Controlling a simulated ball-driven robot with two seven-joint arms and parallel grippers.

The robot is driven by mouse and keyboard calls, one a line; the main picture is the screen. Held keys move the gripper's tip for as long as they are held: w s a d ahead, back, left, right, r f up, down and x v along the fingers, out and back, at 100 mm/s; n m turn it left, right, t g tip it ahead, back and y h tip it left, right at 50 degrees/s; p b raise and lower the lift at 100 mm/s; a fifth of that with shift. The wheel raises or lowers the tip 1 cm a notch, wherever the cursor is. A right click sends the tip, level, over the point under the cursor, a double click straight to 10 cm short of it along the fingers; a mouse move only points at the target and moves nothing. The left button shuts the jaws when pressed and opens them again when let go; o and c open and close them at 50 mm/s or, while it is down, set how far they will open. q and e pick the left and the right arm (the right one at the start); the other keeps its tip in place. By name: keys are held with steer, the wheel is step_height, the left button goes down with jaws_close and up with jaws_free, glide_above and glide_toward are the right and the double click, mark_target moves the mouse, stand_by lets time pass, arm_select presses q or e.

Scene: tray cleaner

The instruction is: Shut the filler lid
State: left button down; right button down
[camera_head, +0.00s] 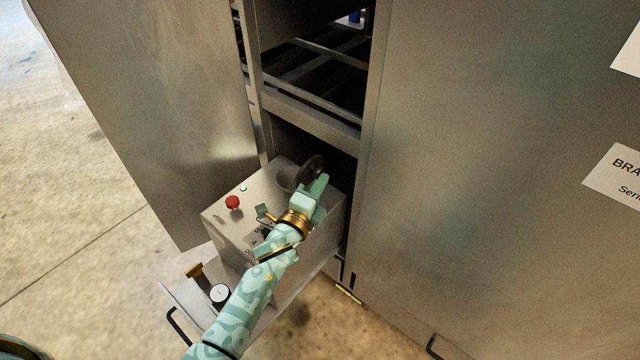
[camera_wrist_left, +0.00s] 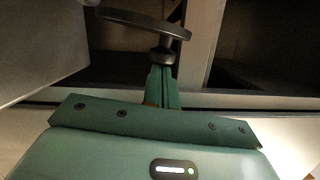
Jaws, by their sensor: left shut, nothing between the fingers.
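The filler lid (camera_head: 313,167) is a dark round disc in the head view, standing raised at the far end of the steel box's top. The grey filler opening (camera_head: 287,178) shows to its left, uncovered. My left gripper (camera_head: 322,182) is shut and empty, just right of the lid. In the left wrist view the lid (camera_wrist_left: 145,23) appears nearly edge-on, its short knob (camera_wrist_left: 162,54) towards me. My closed fingers (camera_wrist_left: 162,82) end right at this knob; I cannot tell whether they touch it. My right gripper is not in view.
The steel box (camera_head: 235,225) carries a red button (camera_head: 232,202) and sits on a pulled-out tray (camera_head: 180,295) with a gauge (camera_head: 220,294). An open cabinet door (camera_head: 150,110) stands left, a tall closed panel (camera_head: 480,180) right. Dark racks (camera_head: 315,65) lie above.

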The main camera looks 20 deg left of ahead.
arm_select(q)
steer(key=shift+a+r+p, duration=0.15)
steer(key=shift+r+p, duration=0.15)
